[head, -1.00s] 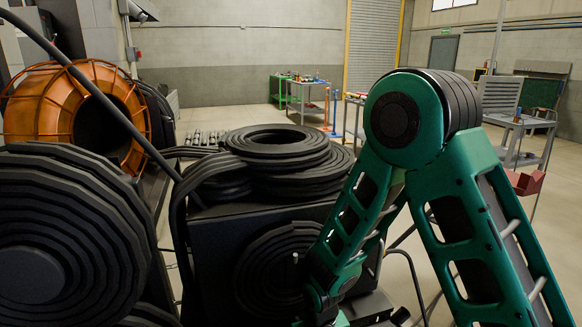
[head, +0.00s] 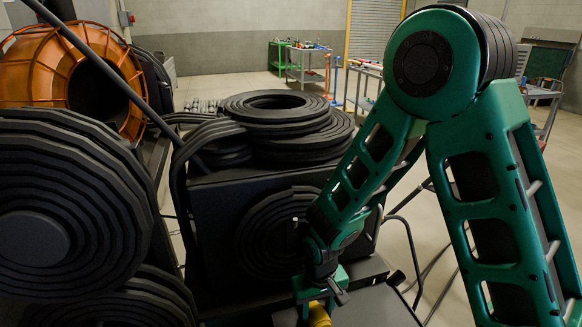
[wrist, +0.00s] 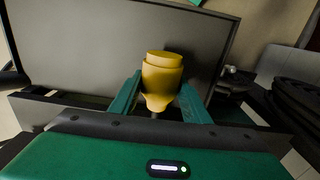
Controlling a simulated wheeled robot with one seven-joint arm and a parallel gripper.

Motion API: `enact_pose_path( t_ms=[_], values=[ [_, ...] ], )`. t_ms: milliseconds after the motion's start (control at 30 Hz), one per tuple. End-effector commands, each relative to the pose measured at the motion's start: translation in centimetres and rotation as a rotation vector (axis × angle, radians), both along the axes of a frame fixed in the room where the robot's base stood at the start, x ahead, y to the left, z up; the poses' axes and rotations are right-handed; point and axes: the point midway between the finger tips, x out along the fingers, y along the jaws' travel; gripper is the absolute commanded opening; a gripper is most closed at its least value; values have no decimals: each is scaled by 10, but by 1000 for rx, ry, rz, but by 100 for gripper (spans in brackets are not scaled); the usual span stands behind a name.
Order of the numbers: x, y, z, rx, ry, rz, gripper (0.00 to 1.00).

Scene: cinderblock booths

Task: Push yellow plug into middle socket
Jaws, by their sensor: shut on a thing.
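The yellow plug (wrist: 162,75) is between the two green fingers of my gripper (wrist: 160,96) in the wrist view. The gripper is shut on it, and the plug points away from the palm. In the head view, a bit of the yellow plug (head: 319,314) shows at the bottom edge, below my gripper (head: 318,290). A flat dark panel (wrist: 75,45) lies beyond the plug in the wrist view. I cannot tell how far the plug is from it. I can make out no socket in either view.
A black box (head: 225,215) carries coiled black hoses (head: 280,115) behind my arm. Large black hose reels (head: 45,235) stand at the left, with an orange drum (head: 40,75) behind them. Several work tables (head: 305,62) stand far back on open floor.

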Motion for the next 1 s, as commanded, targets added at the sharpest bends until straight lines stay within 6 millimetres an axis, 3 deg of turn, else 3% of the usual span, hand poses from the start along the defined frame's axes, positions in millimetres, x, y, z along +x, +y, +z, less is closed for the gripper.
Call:
enact_pose_path(
  t_ms=[433, 867, 1000],
  values=[
    [0, 1, 30, 2, -2, 1, 6],
    [1, 0, 35, 1, 0, -3, 6],
    [11, -5, 45, 13, 16, -50, 6]
  ],
)
